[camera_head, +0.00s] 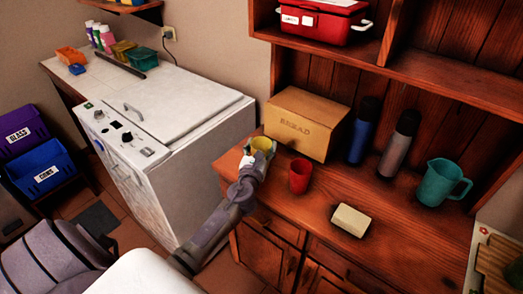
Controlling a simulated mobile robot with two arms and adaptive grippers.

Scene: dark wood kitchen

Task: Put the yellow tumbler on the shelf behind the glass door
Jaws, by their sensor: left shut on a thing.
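The yellow tumbler (262,144) is at the left end of the wooden counter (325,196), in front of the bread box. My left gripper (253,151) is shut on the tumbler, and its fingers hide part of it. I cannot tell whether the tumbler touches the counter. No glass door shows in this view; the shelf (440,68) above the counter is open at the front. My right gripper is not in view.
A red cup (300,176) stands close right of my left gripper. The bread box (305,122), two bottles (365,130), (400,143) and a teal pitcher (441,182) stand behind. A butter-coloured block (350,220) lies in front. A white washer (165,130) stands left.

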